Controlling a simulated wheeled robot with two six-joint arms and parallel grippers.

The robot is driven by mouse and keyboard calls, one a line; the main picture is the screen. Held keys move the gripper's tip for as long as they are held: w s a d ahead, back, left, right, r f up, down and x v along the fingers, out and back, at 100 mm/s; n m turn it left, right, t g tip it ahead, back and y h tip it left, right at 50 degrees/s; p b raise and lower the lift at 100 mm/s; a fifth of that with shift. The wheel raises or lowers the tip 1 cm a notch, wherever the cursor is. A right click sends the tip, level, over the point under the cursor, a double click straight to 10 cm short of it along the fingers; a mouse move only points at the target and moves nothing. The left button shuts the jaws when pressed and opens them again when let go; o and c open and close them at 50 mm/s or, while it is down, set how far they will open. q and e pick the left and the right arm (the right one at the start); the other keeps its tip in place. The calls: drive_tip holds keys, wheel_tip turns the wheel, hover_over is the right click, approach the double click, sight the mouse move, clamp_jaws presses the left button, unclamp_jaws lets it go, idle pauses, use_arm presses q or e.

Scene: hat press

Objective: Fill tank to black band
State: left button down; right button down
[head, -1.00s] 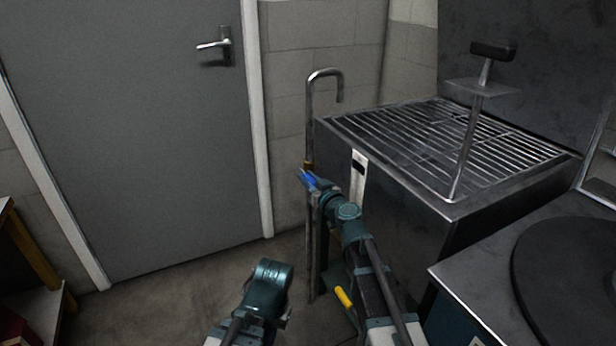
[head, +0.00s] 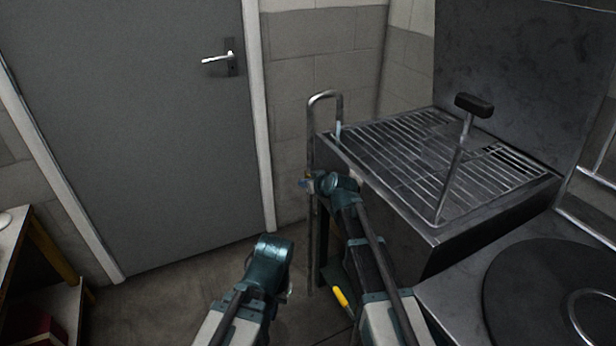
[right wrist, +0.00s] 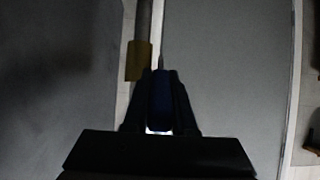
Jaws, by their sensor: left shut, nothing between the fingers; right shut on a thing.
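The tank (head: 480,215) is a dark metal box with a grate on top. A bent pipe (head: 311,135) rises at its left, with its spout over the tank's corner. A pale blue streak (head: 338,130), looking like running water, hangs below the spout. My right gripper (head: 306,184) is at the pipe's valve, shut on the blue valve handle (right wrist: 160,100). A brass collar (right wrist: 138,62) shows beside it in the right wrist view. The gauge strip with the black band is mostly hidden behind my right arm. My left gripper (head: 270,250) is shut and empty, low and apart from the tank.
A rod with a black T-handle (head: 474,104) stands over the grate. A round dark plate (head: 540,290) is on the counter at right. A grey door (head: 140,130) is at left. A yellow-legged shelf (head: 40,245) stands at the left edge.

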drive_tip(key=shift+w+r+p, duration=0.2)
drive_tip(key=shift+p, duration=0.3)
drive_tip(key=c, duration=0.7)
unclamp_jaws()
drive_tip(key=p+v, duration=0.4)
drive_tip(key=v, duration=0.3)
drive_tip(key=p+v, duration=0.4)
drive_tip(key=v, duration=0.2)
drive_tip(key=shift+s+a+r, duration=0.1)
drive_tip(key=shift+s+r, duration=0.1)
drive_tip(key=shift+r, duration=0.35)
